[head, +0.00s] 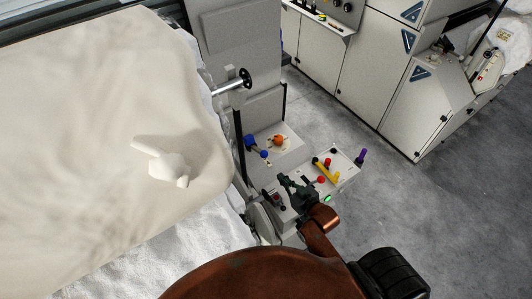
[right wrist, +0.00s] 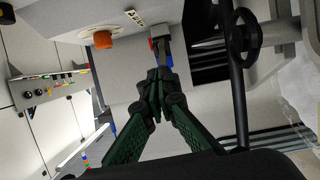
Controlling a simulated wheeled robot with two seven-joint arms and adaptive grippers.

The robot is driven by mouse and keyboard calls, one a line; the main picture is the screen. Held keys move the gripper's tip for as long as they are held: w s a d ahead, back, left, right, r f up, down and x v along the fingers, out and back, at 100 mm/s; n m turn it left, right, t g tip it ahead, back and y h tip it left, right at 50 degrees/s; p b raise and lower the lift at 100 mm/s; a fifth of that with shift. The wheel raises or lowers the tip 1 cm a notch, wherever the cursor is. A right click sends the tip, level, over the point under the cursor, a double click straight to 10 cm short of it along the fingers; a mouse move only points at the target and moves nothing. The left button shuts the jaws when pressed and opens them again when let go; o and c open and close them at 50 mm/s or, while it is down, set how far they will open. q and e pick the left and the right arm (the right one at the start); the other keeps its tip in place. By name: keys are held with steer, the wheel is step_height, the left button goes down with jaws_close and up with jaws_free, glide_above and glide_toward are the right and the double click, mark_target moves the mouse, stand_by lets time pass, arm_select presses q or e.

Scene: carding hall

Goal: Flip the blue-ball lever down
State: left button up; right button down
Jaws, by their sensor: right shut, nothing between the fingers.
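The blue-ball lever (head: 250,141) stands on the light grey machine panel, left of the orange knob (head: 279,140). Its blue ball is at the upper left, with a second blue piece just below right. My right gripper (head: 284,181) is dark green, below and right of the lever in the head view, apart from it. In the right wrist view its fingers (right wrist: 160,76) are together with nothing between them. Beyond the tips is a blue part (right wrist: 160,31) beside a grey bar; the fingers partly cover this area. My left gripper is not in view.
A lower panel carries a yellow handle (head: 325,171), red and black knobs, and a purple-topped lever (head: 361,157) at its right corner. A black handwheel (head: 245,78) sticks out above. Grey floor lies right.

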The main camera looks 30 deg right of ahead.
steer(key=w+r+t+y, duration=0.1)
steer(key=w+r+t, duration=0.3)
steer(key=r, duration=0.2)
steer(key=shift+r, duration=0.15)
steer(key=shift+w, duration=0.1)
steer(key=p, duration=0.3)
glide_above(266, 157)
steer(key=shift+w+a+r, duration=0.15)
steer(key=shift+w+r, duration=0.25)
steer(key=shift+w, duration=0.05)
steer(key=f, duration=0.2)
steer(key=shift+s+f, duration=0.2)
steer(key=shift+f, duration=0.1)
steer(key=shift+s+f, duration=0.25)
steer(key=shift+f, duration=0.55)
